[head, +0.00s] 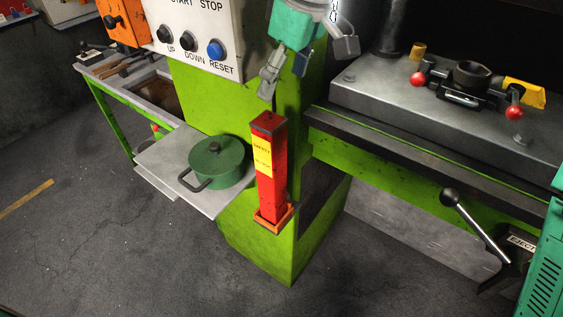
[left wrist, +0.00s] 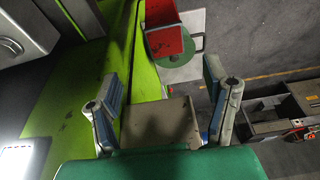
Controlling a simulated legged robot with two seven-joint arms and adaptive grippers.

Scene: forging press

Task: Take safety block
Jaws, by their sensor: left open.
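The safety block (head: 270,170) is a tall red post with a yellow label. It stands upright in an orange bracket (head: 274,219) on the green press column. Its red body also shows in the left wrist view (left wrist: 169,42), at the top, beyond the fingers. My left gripper (head: 305,70) is above the block and slightly to its right in the head view. Its fingers are spread, with nothing between them, and are apart from the block. The open fingers also show in the left wrist view (left wrist: 162,75). My right gripper is not in view.
A green pot (head: 216,161) stands on a grey shelf (head: 165,155) left of the block. A control panel (head: 195,35) with buttons is above it. The press bed (head: 375,105) and a black-knobbed lever (head: 475,225) are to the right. Bare floor lies in front.

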